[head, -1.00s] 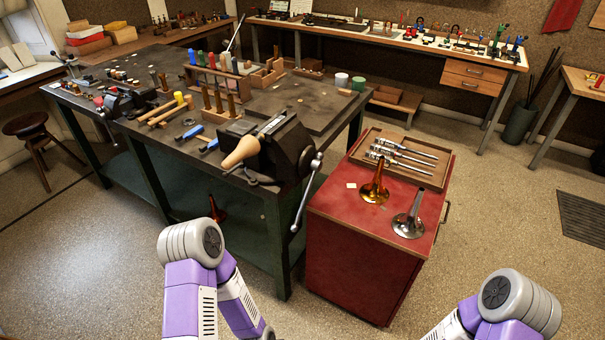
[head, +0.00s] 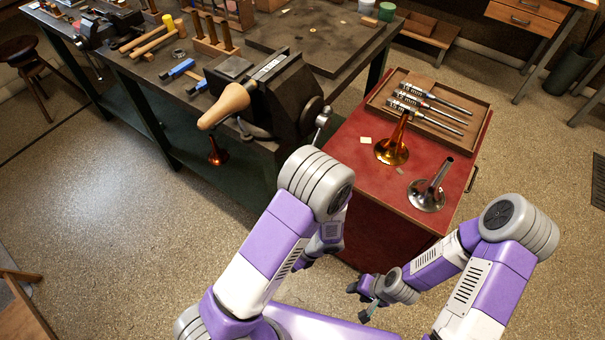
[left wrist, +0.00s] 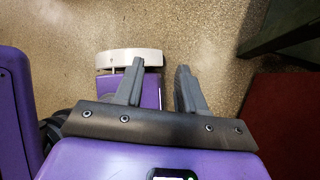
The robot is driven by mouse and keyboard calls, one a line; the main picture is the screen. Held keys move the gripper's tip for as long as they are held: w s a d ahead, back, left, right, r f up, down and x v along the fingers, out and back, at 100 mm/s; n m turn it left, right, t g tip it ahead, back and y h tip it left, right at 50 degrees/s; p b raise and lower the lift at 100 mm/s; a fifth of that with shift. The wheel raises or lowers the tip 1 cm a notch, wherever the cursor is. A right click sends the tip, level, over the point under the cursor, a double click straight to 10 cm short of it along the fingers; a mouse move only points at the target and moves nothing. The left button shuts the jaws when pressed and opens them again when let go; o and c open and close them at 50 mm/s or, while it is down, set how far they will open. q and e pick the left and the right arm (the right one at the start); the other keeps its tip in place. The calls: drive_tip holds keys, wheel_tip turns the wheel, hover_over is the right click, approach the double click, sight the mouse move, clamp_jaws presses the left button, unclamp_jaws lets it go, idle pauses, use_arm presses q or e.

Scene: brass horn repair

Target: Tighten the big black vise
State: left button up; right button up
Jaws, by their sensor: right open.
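The big black vise (head: 290,100) is mounted at the near right corner of the dark workbench. A tan wooden cone-shaped piece (head: 224,105) sticks out to the left at its jaws. The top of the vise's metal handle (head: 323,120) shows on its right side; my left arm hides the rest. My right gripper (head: 367,300) is open and empty, low in front of the red cabinet.
The red cabinet (head: 360,190) stands close to the right of the vise. Open floor (head: 120,240) lies at the left.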

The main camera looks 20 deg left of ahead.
use_arm(q)
drive_tip(key=w+d+r+m+t+y+b, duration=0.1)
drive_tip(key=w+d+r+m+t+y, duration=0.25)
drive_tip(key=w+r+m+t, duration=0.5)
drive_tip(key=w+d+r+m+t+y, duration=0.35)
drive_tip(key=w+r, duration=0.25)
drive_tip(key=r, duration=0.6)
drive_tip(key=shift+n+t+y, duration=0.4)
drive_tip(key=shift+n, duration=0.1)
drive_tip(key=b+x, duration=0.2)
drive_tip(key=x, duration=0.5)
drive_tip(key=shift+a+r, duration=0.1)
drive_tip(key=shift+a, duration=0.2)
clamp_jaws()
